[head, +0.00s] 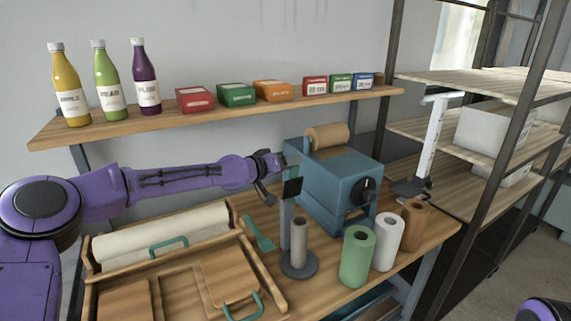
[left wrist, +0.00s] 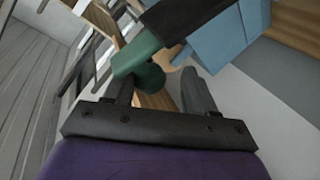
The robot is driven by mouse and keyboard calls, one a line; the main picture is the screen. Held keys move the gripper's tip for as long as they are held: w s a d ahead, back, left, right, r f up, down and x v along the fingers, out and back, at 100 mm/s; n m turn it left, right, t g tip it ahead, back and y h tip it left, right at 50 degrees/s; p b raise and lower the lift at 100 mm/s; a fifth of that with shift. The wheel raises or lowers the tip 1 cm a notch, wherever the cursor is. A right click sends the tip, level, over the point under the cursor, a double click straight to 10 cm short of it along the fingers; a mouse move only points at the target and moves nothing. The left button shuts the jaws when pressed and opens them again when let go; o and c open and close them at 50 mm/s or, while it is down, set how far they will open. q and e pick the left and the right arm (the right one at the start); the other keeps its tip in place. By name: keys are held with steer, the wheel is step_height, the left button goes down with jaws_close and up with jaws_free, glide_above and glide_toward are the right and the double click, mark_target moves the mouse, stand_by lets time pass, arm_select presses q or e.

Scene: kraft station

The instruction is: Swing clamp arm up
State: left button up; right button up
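The blue machine (head: 325,185) stands on the bench with a brown kraft roll (head: 327,136) on top and a dark dial on its front. At its left end is a clamp arm with a black part (head: 292,187) and a green part. In the left wrist view the clamp arm's green handle (left wrist: 140,58) is at my fingertips, nearer the left-hand finger, with the black part (left wrist: 180,22) beyond it. My left gripper (head: 276,176) is at the machine's left end, its fingers (left wrist: 157,85) spread apart. Whether a finger touches the handle is unclear. My right gripper is out of view.
A grey spindle (head: 299,240) on a round base and green (head: 357,256), white (head: 388,241) and brown (head: 412,224) rolls stand before the machine. A wooden tray (head: 270,288) lies at left. A shelf (head: 170,123) with bottles and boxes runs behind my left arm.

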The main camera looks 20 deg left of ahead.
arm_select(q)
steer(key=b+v, duration=0.3)
steer(key=v, duration=0.7)
steer(key=shift+s+b, duration=0.25)
steer(key=shift+b, duration=0.1)
steer(key=shift+a, duration=0.15)
